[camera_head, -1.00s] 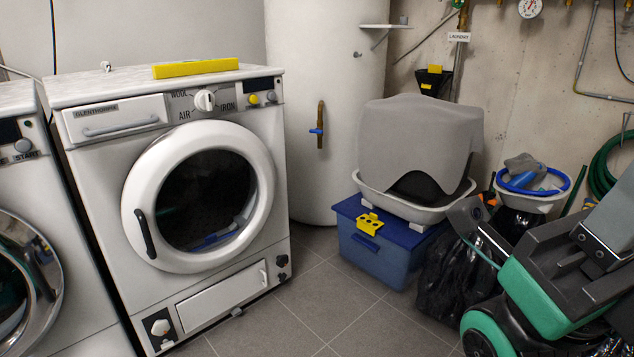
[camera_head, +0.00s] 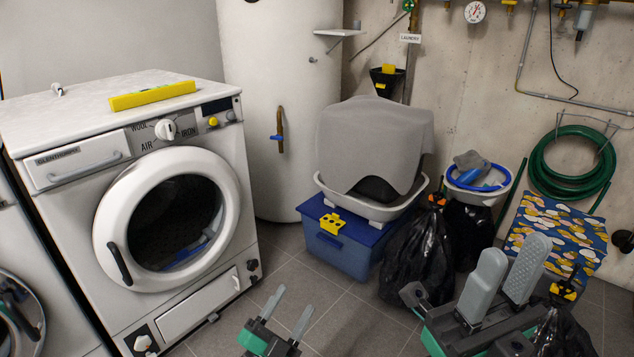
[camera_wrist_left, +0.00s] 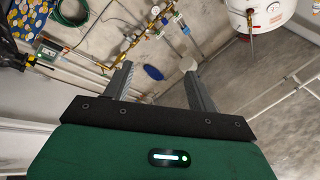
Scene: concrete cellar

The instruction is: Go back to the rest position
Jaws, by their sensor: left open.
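My left gripper (camera_head: 291,302) is low in the head view, over the tiled floor in front of the white dryer. Its two grey fingers are apart with nothing between them. In the left wrist view the left gripper (camera_wrist_left: 156,75) also shows open and empty, with wall pipes and valves beyond it. My right gripper (camera_head: 513,252) is at the lower right of the head view. Its two broad grey fingers point up and stand apart, with nothing seen between them.
The dryer (camera_head: 60,215) stands at the left with a yellow bar (camera_head: 152,95) on top. A blue lidded crate (camera_head: 342,255) carries a cloth-covered white basin (camera_head: 372,208). Black bags (camera_head: 415,255) stand beside it. A green hose (camera_head: 570,165) hangs on the wall. Floor tiles (camera_head: 340,300) show clear between.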

